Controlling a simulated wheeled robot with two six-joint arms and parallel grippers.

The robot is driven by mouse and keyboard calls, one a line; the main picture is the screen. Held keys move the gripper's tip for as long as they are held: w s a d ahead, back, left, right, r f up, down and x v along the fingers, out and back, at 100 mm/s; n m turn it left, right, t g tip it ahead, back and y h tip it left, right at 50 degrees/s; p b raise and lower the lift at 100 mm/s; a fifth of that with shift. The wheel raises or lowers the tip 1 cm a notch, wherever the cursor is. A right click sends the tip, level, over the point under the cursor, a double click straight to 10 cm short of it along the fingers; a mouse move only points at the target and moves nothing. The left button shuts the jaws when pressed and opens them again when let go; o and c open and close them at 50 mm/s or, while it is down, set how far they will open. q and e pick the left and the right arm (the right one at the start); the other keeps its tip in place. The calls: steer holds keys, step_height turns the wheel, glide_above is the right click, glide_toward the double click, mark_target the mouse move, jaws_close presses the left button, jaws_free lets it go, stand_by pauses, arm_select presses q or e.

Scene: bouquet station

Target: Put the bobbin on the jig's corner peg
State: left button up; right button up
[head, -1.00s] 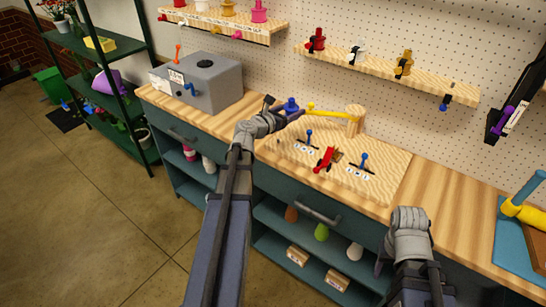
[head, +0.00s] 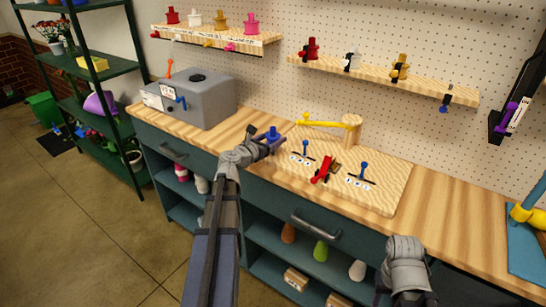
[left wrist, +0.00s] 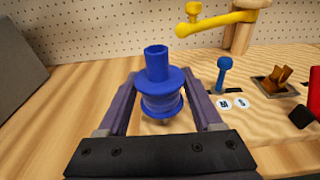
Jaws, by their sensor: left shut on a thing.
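The blue bobbin (head: 272,133) is upright between the fingers of my left gripper (head: 268,144), over the left end of the jig board (head: 385,196). In the left wrist view the bobbin (left wrist: 157,62) has a narrow neck on top, and the left gripper's fingers (left wrist: 160,98) close on both its sides. A small tip shows under it; I cannot tell what it is. The jig's corner peg is not clearly visible. I cannot tell if the bobbin touches the board. My right gripper (head: 384,292) is low at the front right, its fingers mostly hidden.
The jig carries a yellow arm (head: 322,123) on a wooden post (head: 352,130), blue levers (head: 305,147) and a red clamp (head: 323,170). A grey machine (head: 197,100) stands to the left. The bench right of the jig is clear up to a blue mat (head: 527,243).

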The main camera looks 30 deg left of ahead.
arm_select(q)
steer(key=shift+f+b, duration=1.85)
steer(key=shift+f, duration=0.25)
steer(key=shift+r, duration=0.15)
steer(key=o, duration=1.4)
steer(key=shift+c, duration=0.2)
steer(key=shift+r, duration=0.15)
steer(key=s+r+p, duration=0.1)
steer(key=s+p, duration=0.1)
steer(key=s, duration=1)
steer(key=shift+a+r, duration=0.3)
steer(key=shift+a, duration=0.15)
steer(key=shift+w, duration=0.1)
